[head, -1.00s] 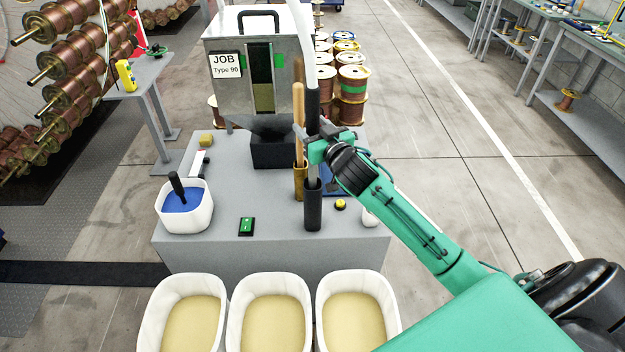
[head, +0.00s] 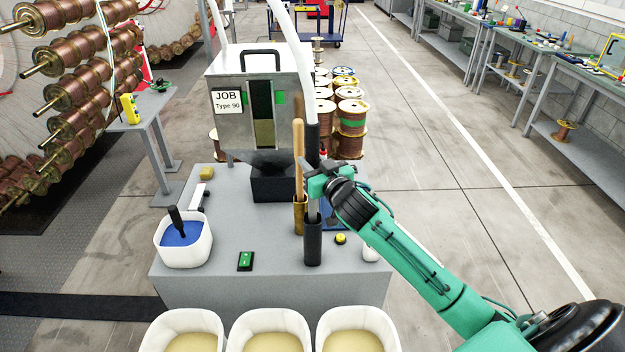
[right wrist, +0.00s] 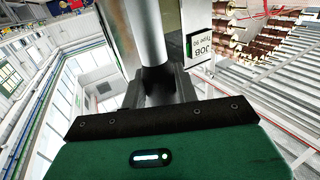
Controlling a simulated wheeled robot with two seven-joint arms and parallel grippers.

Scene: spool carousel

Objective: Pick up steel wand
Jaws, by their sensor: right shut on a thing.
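The steel wand stands upright, with a black upper sleeve (head: 312,140) and a white hose rising from its top. Its bare steel tube (head: 313,206) shows below my right gripper (head: 320,181) and enters a black upright holder (head: 313,245) on the grey table. My right gripper is shut on the wand, just below the black sleeve. In the right wrist view the steel tube (right wrist: 149,35) runs up away from the dark gripper edge. The wand's lower end is hidden in the holder. My left gripper is out of view.
A wooden-handled tool (head: 298,165) stands in a brass holder (head: 299,216) close left of the wand. The metal hopper (head: 230,125) is behind. A white tub of blue stuff (head: 183,255), a green switch (head: 245,261) and a yellow button (head: 340,239) sit on the grey table (head: 220,285).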

